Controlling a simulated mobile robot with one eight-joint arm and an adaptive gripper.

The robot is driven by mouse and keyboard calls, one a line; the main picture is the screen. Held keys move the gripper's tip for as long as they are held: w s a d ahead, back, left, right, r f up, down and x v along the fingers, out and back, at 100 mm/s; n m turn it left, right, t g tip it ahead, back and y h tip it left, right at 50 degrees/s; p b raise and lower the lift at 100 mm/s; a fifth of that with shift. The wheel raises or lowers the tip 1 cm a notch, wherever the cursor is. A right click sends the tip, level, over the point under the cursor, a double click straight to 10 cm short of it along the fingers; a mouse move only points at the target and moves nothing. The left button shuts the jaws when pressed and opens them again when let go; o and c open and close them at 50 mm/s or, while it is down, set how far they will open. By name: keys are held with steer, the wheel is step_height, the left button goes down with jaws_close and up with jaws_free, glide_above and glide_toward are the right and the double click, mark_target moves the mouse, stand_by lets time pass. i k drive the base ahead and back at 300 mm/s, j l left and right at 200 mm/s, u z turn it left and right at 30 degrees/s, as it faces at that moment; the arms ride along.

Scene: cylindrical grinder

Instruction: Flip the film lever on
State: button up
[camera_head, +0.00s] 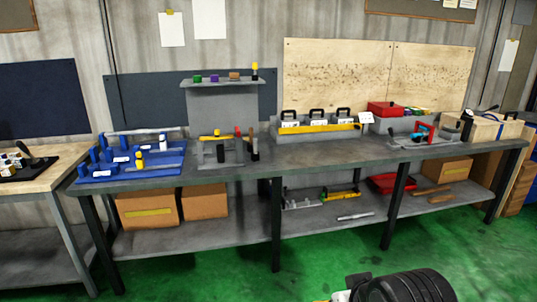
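I cannot tell which part is the film lever; no label is readable at this distance. Lever-like parts stand on the long workbench. A grey stand (226,110) at the middle left has a yellow-topped black upright (255,70) on its top shelf. Below it are a yellow bar (213,136) and a red-topped upright (238,131). A blue fixture (130,172) to the left carries a small yellow part (140,160). My gripper is not seen; only a dark ribbed part, likely of my arm, shows at the bottom right.
The grey workbench (340,156) spans the view, with bare top between stations. To the right are a grey rack with a yellow strip (318,128), a red box (385,108) and a wooden crate (490,127). Cardboard boxes (205,202) sit below. The green floor (230,275) is open.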

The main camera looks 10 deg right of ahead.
mark_target(390, 131)
steer(key=i+j+z, duration=0.1)
steer(key=i+z, duration=0.35)
steer(key=i+j+z, duration=0.45)
steer(key=i, duration=0.15)
steer(key=i+j+z, duration=0.45)
steer(key=i+l, duration=0.1)
steer(key=i, duration=0.45)
steer(key=i+u, duration=0.1)
steer(key=i, duration=0.45)
steer(key=i+l, duration=0.2)
steer(key=i, duration=0.3)
steer(key=i+l+u, duration=0.1)
steer(key=i, duration=0.45)
steer(key=i+l+u, duration=0.1)
steer(key=i, duration=0.45)
steer(key=l, duration=0.1)
